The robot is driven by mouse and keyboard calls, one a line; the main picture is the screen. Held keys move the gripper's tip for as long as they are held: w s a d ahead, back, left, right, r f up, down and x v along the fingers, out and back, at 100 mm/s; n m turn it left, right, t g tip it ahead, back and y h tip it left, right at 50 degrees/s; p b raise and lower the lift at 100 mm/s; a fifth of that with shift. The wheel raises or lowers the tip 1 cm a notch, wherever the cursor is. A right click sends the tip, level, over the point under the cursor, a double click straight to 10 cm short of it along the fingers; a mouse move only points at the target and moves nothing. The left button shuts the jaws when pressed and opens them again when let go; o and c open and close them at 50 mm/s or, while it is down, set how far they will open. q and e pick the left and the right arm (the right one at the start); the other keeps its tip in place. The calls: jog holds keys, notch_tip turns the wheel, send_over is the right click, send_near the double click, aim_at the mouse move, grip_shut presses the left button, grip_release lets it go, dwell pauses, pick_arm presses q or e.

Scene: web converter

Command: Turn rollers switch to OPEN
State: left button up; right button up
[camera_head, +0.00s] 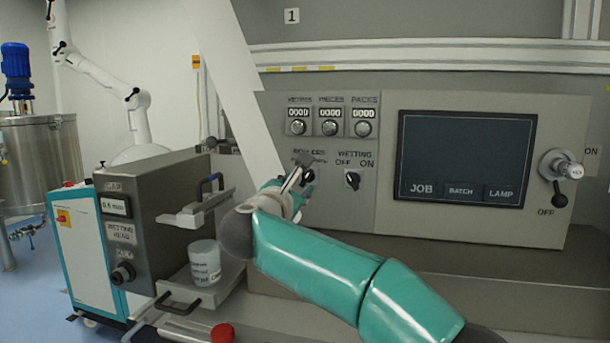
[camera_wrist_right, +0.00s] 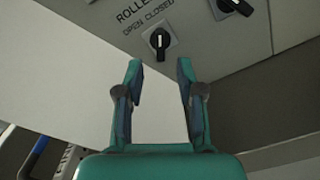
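The rollers switch (camera_head: 308,177) is a black knob on the grey control panel, partly covered by my right gripper in the head view. In the right wrist view the rollers switch (camera_wrist_right: 160,41) sits below the words "OPEN CLOSED", with its white mark near the top of the knob. My right gripper (camera_head: 304,163) is in front of the panel at this switch. In the wrist view the right gripper (camera_wrist_right: 158,72) is open and empty, its two teal fingers apart just below the knob. No contact with the knob shows. My left gripper is not in view.
The wetting switch (camera_head: 352,180) is right of the rollers switch. A dark screen (camera_head: 467,160) and a rotary handle (camera_head: 560,178) are farther right. A wetting head unit (camera_head: 140,235) with a white cup (camera_head: 205,262) stands left.

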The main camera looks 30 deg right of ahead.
aim_at(305, 179)
jog(key=p+x, duration=0.2)
jog(key=x, duration=0.5)
jog(key=shift+w+d, duration=0.15)
jog(key=shift+d, duration=0.15)
jog(key=shift+c, duration=0.3)
